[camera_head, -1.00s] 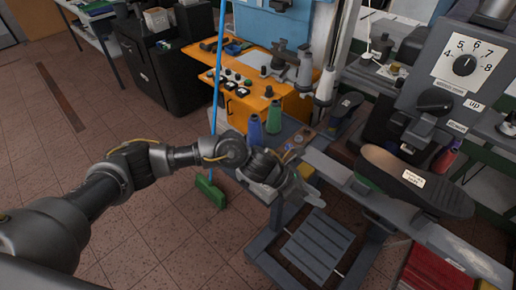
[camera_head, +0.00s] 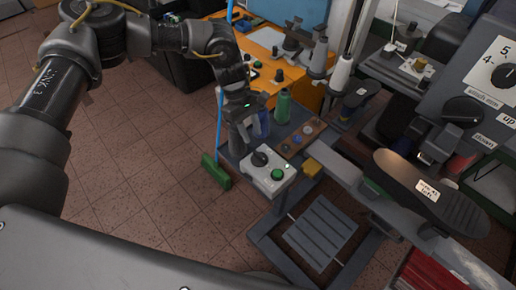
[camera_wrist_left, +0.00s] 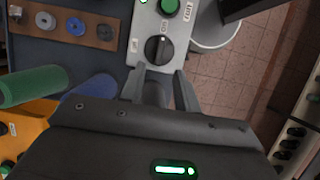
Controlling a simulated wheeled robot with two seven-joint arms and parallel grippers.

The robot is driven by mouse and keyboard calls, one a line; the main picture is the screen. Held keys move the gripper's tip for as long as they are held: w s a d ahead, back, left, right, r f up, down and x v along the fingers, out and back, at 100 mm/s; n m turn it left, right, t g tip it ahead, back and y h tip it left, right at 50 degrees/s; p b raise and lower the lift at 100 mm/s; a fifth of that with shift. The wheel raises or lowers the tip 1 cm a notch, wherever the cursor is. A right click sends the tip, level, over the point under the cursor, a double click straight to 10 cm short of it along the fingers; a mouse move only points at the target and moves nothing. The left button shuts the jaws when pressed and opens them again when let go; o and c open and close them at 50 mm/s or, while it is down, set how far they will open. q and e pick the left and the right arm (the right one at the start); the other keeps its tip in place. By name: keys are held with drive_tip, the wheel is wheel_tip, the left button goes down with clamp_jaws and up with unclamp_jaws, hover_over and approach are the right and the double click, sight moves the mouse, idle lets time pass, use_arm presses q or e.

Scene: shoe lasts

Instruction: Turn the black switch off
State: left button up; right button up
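A grey control box (camera_head: 284,180) at the end of the bench has a black rotary switch (camera_head: 262,158) and a green button (camera_head: 277,174). The black switch also shows near the top middle of the left wrist view (camera_wrist_left: 158,49), its pointer lying close to upright in that picture. My left gripper (camera_head: 246,143) is just beside the switch on its left. In the left wrist view its two fingers (camera_wrist_left: 161,78) are apart, their tips just short of the knob, with no grip on it. My right gripper is out of view.
Blue and green thread cones (camera_head: 282,106) stand close to my left gripper. A wooden strip with discs (camera_head: 302,138) lies beside the box. A shoe last (camera_head: 420,180) and a larger black knob on a panel (camera_head: 463,110) are at right. A green broom head (camera_head: 216,171) is on the floor.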

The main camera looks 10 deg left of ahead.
sight(259, 155)
use_arm(q)
drive_tip(key=p+x, duration=0.3)
drive_tip(key=x, duration=0.4)
drive_tip(key=shift+s+d+f, duration=0.15)
drive_tip(key=shift+f, duration=0.45)
clamp_jaws()
